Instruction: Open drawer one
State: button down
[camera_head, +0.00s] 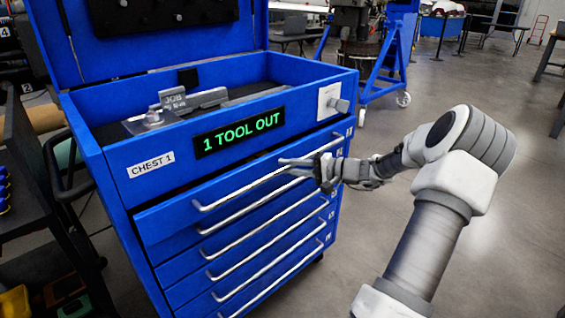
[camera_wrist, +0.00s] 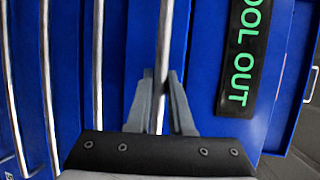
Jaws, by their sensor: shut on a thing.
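The blue tool chest labelled CHEST 1 (camera_head: 152,164) stands at the left of the head view with its lid up. Its top drawer (camera_head: 165,222), drawer one, has a long silver bar handle (camera_head: 240,190). The drawer front appears to stand out slightly from the chest. My gripper (camera_head: 303,165) reaches in from the right and is shut on the bar near its right end. In the wrist view the grey fingers (camera_wrist: 161,80) lie on either side of the handle (camera_wrist: 166,35).
Several more drawers with bar handles (camera_head: 265,245) lie below. A green-lit sign (camera_head: 239,132) reads 1 TOOL OUT. Grey parts (camera_head: 190,100) lie in the top tray. A dark cart (camera_head: 35,190) stands close at left. A blue stand (camera_head: 395,60) is behind. Floor at right is open.

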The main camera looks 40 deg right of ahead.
jog(key=s+d+p, duration=0.2)
jog(key=s+p, duration=0.2)
jog(key=s, duration=2.7)
jog(key=shift+d, duration=0.2)
jog(key=c, duration=0.8)
grip_release()
jog(key=p+v, duration=0.2)
jog(key=v, duration=1.5)
jog(key=shift+d+p, duration=0.15)
jog(key=shift+p, duration=0.25)
jog(key=shift+s, duration=0.1)
